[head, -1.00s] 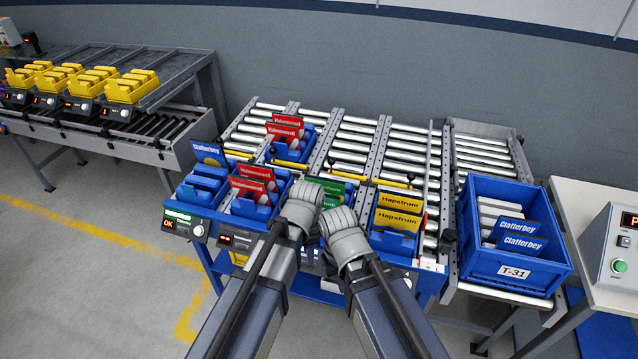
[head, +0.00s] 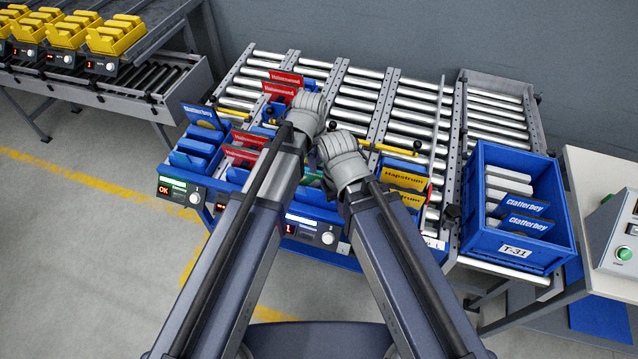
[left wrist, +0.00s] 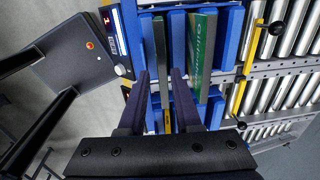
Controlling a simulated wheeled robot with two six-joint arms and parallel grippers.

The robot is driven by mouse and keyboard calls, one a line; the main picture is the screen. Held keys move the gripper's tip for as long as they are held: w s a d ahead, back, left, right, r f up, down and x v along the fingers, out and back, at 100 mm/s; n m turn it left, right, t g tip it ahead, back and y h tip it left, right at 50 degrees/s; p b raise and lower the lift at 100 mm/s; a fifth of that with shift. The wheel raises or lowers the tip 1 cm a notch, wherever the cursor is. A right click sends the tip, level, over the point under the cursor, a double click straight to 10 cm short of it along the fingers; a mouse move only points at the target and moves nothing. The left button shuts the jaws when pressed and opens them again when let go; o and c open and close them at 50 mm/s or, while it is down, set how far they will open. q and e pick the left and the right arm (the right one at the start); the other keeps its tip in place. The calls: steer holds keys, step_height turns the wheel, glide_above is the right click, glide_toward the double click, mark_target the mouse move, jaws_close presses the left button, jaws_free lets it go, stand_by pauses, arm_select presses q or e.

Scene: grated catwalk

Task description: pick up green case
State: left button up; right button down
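The green case (left wrist: 203,45) with pale lettering stands in a blue bin in the left wrist view. A second, darker green edge (left wrist: 159,45) shows to its left in the same bin. In the head view my arms hide nearly all of the green. My left gripper (left wrist: 161,74) is open and empty, its two dark fingers apart over the near side of the bin; no contact with the case shows. In the head view the grey left wrist (head: 306,112) hides its own fingers. The right wrist (head: 342,157) is beside it, fingers hidden.
Red cases (head: 282,84) and yellow cases (head: 404,180) stand in neighbouring blue bins. A blue crate (head: 515,252) marked T-31 holds blue and pale cases at right. A roller conveyor (head: 360,85) lies behind. A control box (head: 622,235) stands far right.

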mark_target(317, 179)
arm_select(q)
steer(key=f+b, duration=0.1)
steer(key=f, duration=0.1)
steer(key=f+b, duration=0.1)
steer(key=b, duration=0.1)
steer(key=f+b, duration=0.1)
steer(key=f, duration=0.1)
steer(key=shift+w+d+f+b, duration=0.1)
steer(key=shift+w+f+b, duration=0.2)
steer(key=shift+w+b, duration=0.05)
steer(key=shift+f, duration=0.1)
steer(key=f+b, duration=0.2)
steer(key=w+f+b, duration=0.1)
steer(key=f+b, duration=0.2)
steer(key=shift+d, duration=0.1)
jaws_close()
